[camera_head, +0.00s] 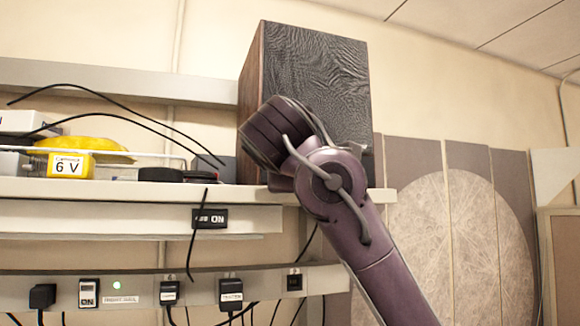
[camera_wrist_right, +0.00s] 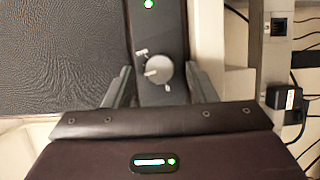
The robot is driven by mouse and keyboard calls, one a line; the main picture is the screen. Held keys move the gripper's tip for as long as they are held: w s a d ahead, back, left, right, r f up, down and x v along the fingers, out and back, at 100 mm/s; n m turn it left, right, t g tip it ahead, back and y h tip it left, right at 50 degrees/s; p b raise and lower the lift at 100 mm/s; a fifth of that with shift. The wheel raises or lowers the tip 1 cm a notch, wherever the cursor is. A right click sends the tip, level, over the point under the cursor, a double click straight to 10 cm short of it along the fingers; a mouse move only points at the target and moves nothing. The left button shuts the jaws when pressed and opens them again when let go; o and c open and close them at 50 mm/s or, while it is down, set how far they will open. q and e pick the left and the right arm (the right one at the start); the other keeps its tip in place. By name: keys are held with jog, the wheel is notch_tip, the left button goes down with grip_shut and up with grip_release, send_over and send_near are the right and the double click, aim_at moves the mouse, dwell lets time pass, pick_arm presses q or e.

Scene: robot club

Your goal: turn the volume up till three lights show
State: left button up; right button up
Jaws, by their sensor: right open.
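The speaker (camera_head: 318,85), a tall box with a dark grille and wooden side, stands on the shelf in the head view. In the right wrist view its grille (camera_wrist_right: 60,50) fills the left, beside a dark strip bearing a round grey volume knob (camera_wrist_right: 158,73). One green light (camera_wrist_right: 149,4) glows on this strip at the top edge; whether more lie beyond the frame is hidden. My right gripper (camera_wrist_right: 158,84) is open, one finger on each side of the knob, with gaps showing. In the head view my right arm hides the knob. My left gripper is out of view.
A shelf (camera_head: 120,190) carries a yellow item labelled 6 V (camera_head: 68,163) and loose black cables. Below, a power rail (camera_head: 140,289) holds several plugs and switches. Round-patterned panels (camera_head: 450,230) stand at right.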

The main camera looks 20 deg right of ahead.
jog(key=b+v, duration=0.3)
jog(key=v, duration=0.4)
jog(key=shift+s+a+f, duration=0.1)
dwell(0.4)
